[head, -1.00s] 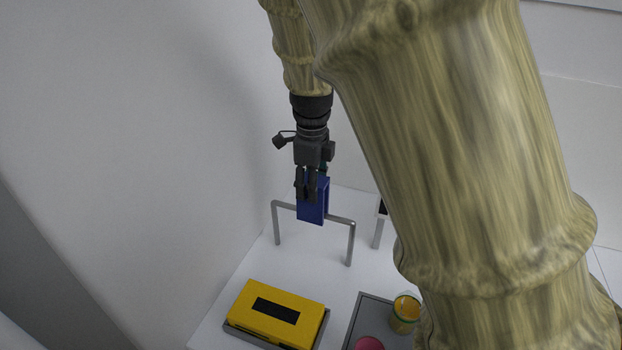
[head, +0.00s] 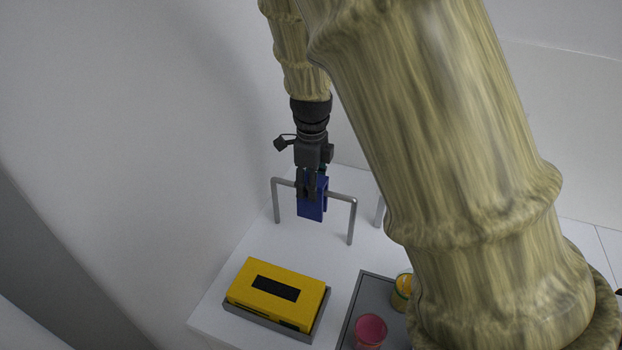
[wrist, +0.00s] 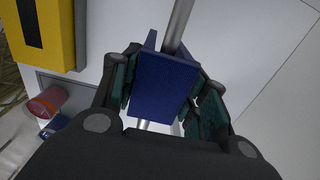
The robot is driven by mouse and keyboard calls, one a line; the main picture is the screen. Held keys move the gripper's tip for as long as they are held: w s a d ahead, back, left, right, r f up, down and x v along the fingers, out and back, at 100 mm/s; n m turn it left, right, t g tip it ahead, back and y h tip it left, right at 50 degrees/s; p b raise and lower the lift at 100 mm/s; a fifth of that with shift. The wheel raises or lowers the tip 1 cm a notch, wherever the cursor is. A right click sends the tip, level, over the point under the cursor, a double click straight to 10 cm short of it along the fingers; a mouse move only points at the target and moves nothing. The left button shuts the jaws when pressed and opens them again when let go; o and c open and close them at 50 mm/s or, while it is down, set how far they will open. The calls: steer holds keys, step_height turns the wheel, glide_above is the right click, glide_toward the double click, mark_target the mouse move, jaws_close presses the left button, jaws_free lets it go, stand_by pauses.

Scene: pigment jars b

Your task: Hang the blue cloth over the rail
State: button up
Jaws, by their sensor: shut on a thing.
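The blue cloth (head: 311,209) is a stiff-looking folded piece at the middle of the grey metal rail (head: 340,197). In the wrist view the cloth (wrist: 163,88) lies across the rail (wrist: 178,28), with one flap on each side of the bar. In the head view its lower part hangs below the bar. My gripper (head: 311,188) points down above the rail and is shut on the cloth. In the wrist view the dark green finger pads (wrist: 163,98) flank the cloth on both sides. Whether the cloth's fold touches the bar is hidden.
A yellow box (head: 276,291) with a black panel sits on a grey base in front of the rail. A grey tray (head: 364,300) holds a pink jar (head: 370,331) and a yellow jar (head: 403,286). My arm covers the right side. A wall stands close on the left.

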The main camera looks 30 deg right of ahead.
steer(key=shift+f, duration=0.45)
steer(key=o, duration=1.1)
steer(key=shift+r, duration=0.1)
steer(key=shift+r+p, duration=2.95)
steer(key=shift+p, duration=0.3)
steer(key=shift+f, duration=0.1)
